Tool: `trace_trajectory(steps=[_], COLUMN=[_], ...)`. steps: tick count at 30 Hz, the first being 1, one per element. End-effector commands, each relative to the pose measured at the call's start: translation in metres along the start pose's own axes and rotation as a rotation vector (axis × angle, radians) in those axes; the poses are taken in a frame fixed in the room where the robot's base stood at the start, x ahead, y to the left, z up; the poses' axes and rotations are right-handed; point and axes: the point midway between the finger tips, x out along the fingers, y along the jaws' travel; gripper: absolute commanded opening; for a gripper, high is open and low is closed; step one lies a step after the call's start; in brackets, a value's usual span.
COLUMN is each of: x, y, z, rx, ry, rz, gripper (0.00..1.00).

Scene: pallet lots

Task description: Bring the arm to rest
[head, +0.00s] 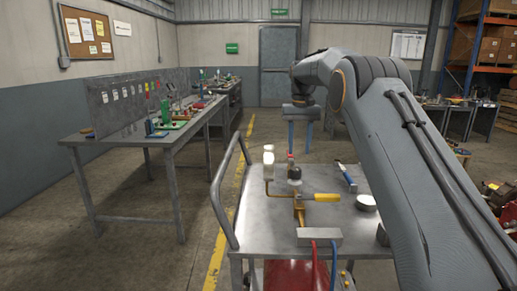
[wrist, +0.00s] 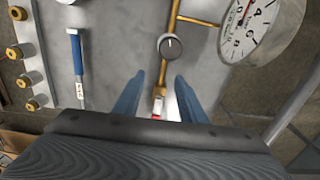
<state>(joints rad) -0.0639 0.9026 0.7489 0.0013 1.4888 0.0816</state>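In the wrist view the gripper (wrist: 157,82) also shows open, above the cart's top. A red and white part (wrist: 158,103) shows in the gap between the fingers, lower down and apart from them. My arm crosses the right of the head view, bent at a high elbow.
The cart carries brass pipework with a yellow-handled valve (head: 327,198), a black knob (wrist: 170,46), a gauge (wrist: 268,25), a blue-handled tool (head: 347,178) and a grey block (head: 319,236) with hoses. A workbench (head: 150,135) stands left; shelving (head: 485,45) stands right.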

Motion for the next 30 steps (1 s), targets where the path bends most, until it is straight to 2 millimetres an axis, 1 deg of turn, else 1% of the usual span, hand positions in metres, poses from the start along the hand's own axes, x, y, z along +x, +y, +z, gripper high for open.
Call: trace_trajectory(steps=[5,8,11,14,15,17,18,20,21,23,24,26,27,29,30], x=[-0.002,0.0,0.004,0.01,0.013,0.018,0.021,0.026,0.03,0.036,0.041,0.047,0.052,0.059,0.064], y=[0.008,0.013,0.019,0.025,0.027,0.03,0.032,0.035,0.037,0.04,0.042,0.045,0.046,0.049,0.05], z=[0.028,0.055,0.087,0.124,0.14,0.166,0.183,0.211,0.23,0.26,0.281,0.313,0.334,0.366,0.387], rx=[0.001,0.0,-0.002,-0.003,-0.004,-0.004,-0.004,-0.004,-0.004,-0.005,-0.006,-0.007,-0.008,-0.008,-0.009], ry=[-0.002,-0.002,0.0,0.0,0.001,0.0,0.0,0.001,0.001,0.0,0.001,0.001,0.002,0.002,0.001], rz=[-0.001,-0.001,-0.002,-0.002,-0.003,-0.003,-0.003,-0.003,-0.003,-0.003,-0.004,-0.004,-0.004,-0.004,-0.004], gripper=[0.38,0.38,0.38,0.38,0.38,0.38,0.38,0.38,0.38,0.38,0.38,0.38,0.38,0.38,0.38])
